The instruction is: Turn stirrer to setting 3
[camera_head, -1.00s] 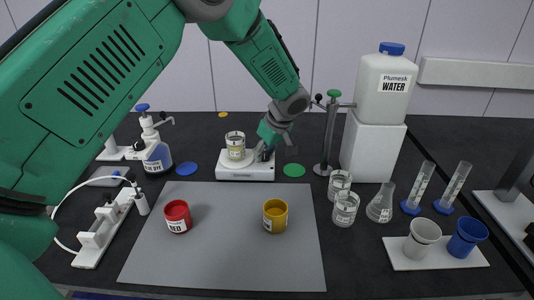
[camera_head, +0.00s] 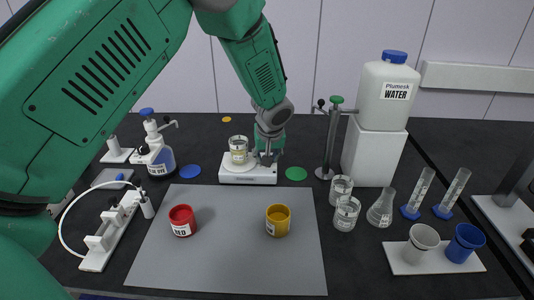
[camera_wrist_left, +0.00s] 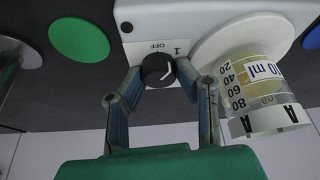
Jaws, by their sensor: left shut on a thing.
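The white stirrer (camera_head: 232,177) stands at the back of the table with a beaker (camera_head: 238,150) of yellowish liquid on its round plate. Its black knob (camera_wrist_left: 158,70) shows in the left wrist view, with a white line on it and the marks "OFF" and "1" beside it. My left gripper (camera_wrist_left: 159,71) has one finger on each side of the knob and is shut on it. My right gripper is not in view.
A green disc (camera_head: 296,173) and a metal stand (camera_head: 327,150) are right of the stirrer; a blue disc (camera_head: 190,171) is left. Red (camera_head: 182,220) and yellow (camera_head: 278,220) cups stand on the grey mat (camera_head: 228,258). A water container (camera_head: 388,95) stands back right.

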